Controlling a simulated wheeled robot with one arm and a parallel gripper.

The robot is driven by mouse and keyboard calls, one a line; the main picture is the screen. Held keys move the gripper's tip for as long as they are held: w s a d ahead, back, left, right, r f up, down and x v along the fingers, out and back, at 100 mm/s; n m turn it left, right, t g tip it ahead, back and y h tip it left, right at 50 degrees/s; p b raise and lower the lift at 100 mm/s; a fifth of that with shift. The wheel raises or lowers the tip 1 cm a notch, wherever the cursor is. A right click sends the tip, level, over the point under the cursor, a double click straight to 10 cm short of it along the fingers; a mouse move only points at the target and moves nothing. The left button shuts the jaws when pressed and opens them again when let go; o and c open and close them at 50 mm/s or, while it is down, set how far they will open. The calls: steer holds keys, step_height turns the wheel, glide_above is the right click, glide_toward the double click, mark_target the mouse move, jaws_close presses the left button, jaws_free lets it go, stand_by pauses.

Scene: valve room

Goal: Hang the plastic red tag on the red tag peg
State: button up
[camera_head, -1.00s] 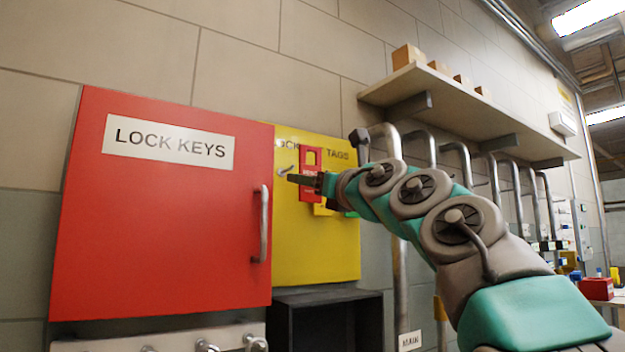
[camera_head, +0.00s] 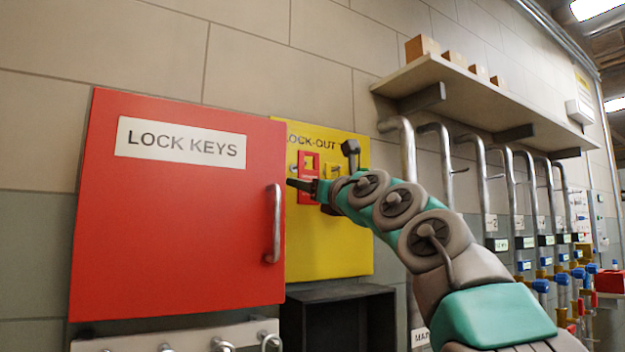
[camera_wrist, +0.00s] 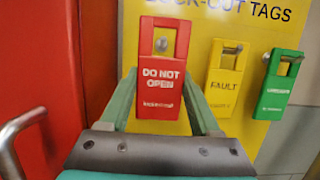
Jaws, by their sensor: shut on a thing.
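The plastic red tag (camera_wrist: 160,92), marked DO NOT OPEN, is upright between the two fingers of my gripper (camera_wrist: 161,76) in the wrist view. My gripper is shut on it. A metal peg (camera_wrist: 162,44) shows through the tag's top opening; whether it passes through or stands behind cannot be told. In the head view the red tag (camera_head: 306,198) is in front of the yellow lock-out tags board (camera_head: 330,257), and my gripper (camera_head: 300,185) crosses it. The wrist view also shows the board (camera_wrist: 213,20).
A yellow FAULT tag (camera_wrist: 224,85) and a green tag (camera_wrist: 278,85) hang to the right. The red lock keys cabinet (camera_head: 170,220), with its handle (camera_head: 273,225), is close on the left. A dark open box (camera_head: 338,292) lies below; a shelf (camera_head: 480,105) and pipes are at right.

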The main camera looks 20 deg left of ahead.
mark_target(293, 189)
steer(key=w+a, duration=0.1)
steer(key=w+a+f+p, duration=0.1)
steer(key=shift+w+a, duration=0.25)
steer(key=shift+a, duration=0.1)
steer(key=shift+a, duration=0.1)
stand_by(0.8)
steer(key=o, duration=1.5)
steer(key=shift+o, duration=0.2)
steer(key=shift+s, duration=0.15)
